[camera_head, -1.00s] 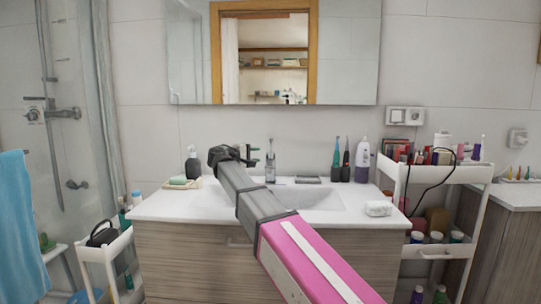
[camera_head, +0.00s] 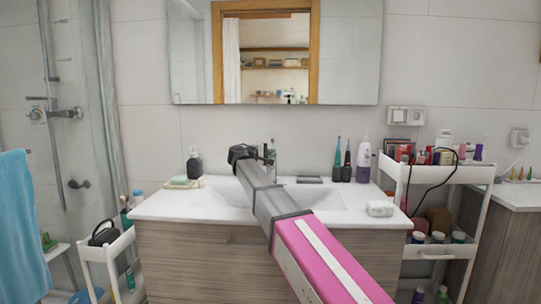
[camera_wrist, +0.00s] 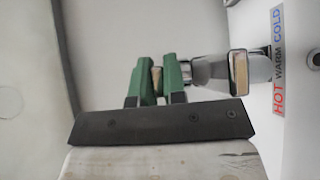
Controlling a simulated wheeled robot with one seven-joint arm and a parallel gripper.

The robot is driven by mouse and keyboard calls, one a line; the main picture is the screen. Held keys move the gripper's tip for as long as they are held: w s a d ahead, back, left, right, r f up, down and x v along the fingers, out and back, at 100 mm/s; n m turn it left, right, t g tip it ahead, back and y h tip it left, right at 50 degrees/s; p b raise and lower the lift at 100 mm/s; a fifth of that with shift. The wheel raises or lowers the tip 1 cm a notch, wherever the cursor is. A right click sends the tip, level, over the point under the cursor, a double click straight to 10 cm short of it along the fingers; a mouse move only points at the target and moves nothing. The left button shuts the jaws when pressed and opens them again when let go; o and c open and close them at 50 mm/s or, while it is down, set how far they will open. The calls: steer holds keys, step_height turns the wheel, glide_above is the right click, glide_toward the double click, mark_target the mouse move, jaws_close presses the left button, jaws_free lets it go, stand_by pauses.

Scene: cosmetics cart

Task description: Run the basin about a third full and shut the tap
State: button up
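The white basin (camera_head: 315,197) is set in the counter below the mirror, partly hidden by my arm. I cannot make out any water in it. The chrome tap (camera_head: 270,152) stands at its back edge, partly covered by my arm's end. In the wrist view the tap's metal body (camera_wrist: 250,68) shows beside a HOT WARM COLD label (camera_wrist: 278,62). My gripper (camera_wrist: 158,72) has green fingers a small gap apart, at the tap. A beige and metal piece shows in or behind that gap; whether they grip it is unclear. The fingers are hidden in the head view.
A soap dish (camera_head: 183,183) and dark pump bottle (camera_head: 194,163) stand left of the basin. Loaded carts (camera_head: 437,170) flank the counter.

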steer(key=shift+r, duration=0.1)
jaws_close()
steer(key=shift+w+r+n+g+y, duration=0.2)
steer(key=shift+r+n+g+y, duration=0.1)
steer(key=shift+r, duration=0.15)
steer(key=shift+w+r+n+g+y, duration=0.2)
steer(key=shift+r+n+g, duration=0.1)
steer(key=shift+r, duration=0.15)
steer(key=shift+w+r+n+g+y, duration=0.15)
steer(key=shift+r+n+g+y, duration=0.15)
steer(key=shift+r+n+g, duration=0.45)
steer(key=shift+f, duration=0.1)
steer(key=o, duration=0.7)
jaws_free()
steer(key=v, duration=1)
steer(key=shift+s+a, duration=0.25)
steer(key=shift+a, duration=0.05)
